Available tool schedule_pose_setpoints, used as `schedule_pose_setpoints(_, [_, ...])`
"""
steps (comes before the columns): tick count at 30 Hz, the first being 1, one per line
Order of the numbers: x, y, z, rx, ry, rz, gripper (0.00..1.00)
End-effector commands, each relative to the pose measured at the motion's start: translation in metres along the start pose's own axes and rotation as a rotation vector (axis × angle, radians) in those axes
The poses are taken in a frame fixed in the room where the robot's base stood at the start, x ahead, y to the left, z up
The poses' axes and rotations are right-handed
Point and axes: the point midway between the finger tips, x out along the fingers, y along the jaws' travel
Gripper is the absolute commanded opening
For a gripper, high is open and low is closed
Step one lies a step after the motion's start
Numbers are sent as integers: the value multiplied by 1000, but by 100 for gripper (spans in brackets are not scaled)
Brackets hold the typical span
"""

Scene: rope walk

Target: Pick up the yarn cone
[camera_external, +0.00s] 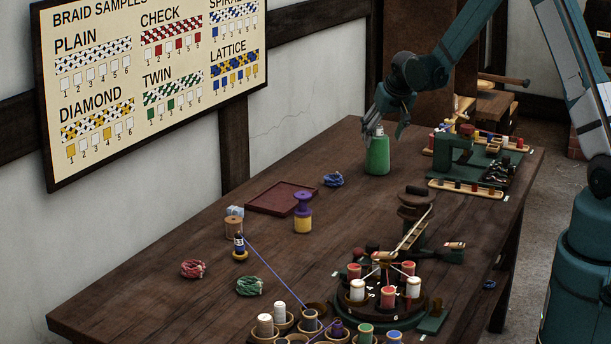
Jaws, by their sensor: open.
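A green, slightly tapered upright body (377,158), seemingly the yarn cone, stands on the wooden table near its far edge. A pale tip shows at its top. My gripper (386,126) is open and points down over it, with its fingers at the height of the pale tip. One finger shows to the right of the tip. I cannot tell whether the fingers touch it. The gripper partly hides the top of the green body.
A braiding stand (385,290) with several bobbins is at the front. Bare table lies in front of the cone.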

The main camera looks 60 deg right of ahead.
Motion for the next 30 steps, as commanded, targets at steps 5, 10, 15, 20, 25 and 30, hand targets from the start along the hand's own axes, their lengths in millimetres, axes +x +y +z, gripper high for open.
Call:
schedule_pose_setpoints(5, [0,0,0,0,0,0,61])
schedule_pose_setpoints(10, [1,0,0,0,0,0,61])
schedule_pose_setpoints(15, [8,0,-1,0,0,0,61])
schedule_pose_setpoints(20, [21,-1,-2,0,0,0,61])
schedule_pose_setpoints(25, [38,-2,-3,0,0,0,61])
schedule_pose_setpoints(30, [49,-2,-3,0,0,0,61])
